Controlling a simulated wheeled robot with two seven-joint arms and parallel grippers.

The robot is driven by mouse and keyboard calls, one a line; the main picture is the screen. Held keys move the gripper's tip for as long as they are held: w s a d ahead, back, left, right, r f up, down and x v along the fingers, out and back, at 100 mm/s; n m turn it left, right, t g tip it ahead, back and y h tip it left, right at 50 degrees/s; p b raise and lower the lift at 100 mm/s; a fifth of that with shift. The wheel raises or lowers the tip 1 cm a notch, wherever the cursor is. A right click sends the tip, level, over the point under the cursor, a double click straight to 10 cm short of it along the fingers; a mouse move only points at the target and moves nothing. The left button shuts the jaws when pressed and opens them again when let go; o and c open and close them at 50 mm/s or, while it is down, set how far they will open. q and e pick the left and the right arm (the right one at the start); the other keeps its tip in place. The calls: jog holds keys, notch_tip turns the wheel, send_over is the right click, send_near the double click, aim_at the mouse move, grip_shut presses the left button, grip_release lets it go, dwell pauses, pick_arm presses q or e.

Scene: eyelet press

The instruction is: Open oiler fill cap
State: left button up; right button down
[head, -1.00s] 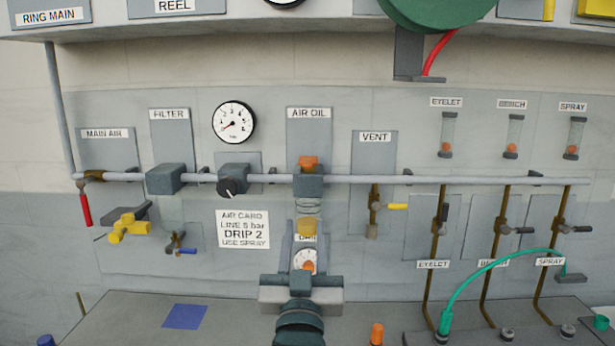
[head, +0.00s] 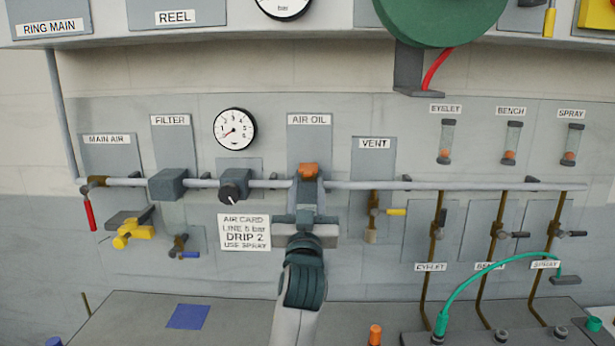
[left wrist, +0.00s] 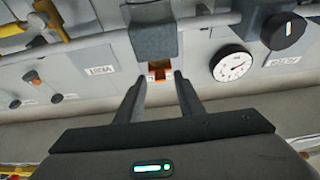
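The orange fill cap (head: 308,170) sits on top of the oiler under the AIR OIL label (head: 309,119), on the grey pipe. My left gripper (head: 308,188) is raised in front of the oiler, with its fingertips just below or in front of the cap. In the left wrist view the two fingers (left wrist: 159,80) are apart, with nothing between them. The orange cap (left wrist: 160,68) shows just beyond the gap between the tips. The gripper hides most of the oiler body and bowl in the head view. My right gripper is not in view.
The grey pipe (head: 450,186) runs across the panel. The regulator with its black knob (head: 234,193) and a gauge (head: 234,129) are left of the oiler. The vent valve with yellow handle (head: 396,212) is right. An orange piece (head: 375,334) stands on the bench.

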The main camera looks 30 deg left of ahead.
pick_arm(q)
jog(key=shift+x, duration=0.9)
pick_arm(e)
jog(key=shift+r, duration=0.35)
pick_arm(q)
grip_shut()
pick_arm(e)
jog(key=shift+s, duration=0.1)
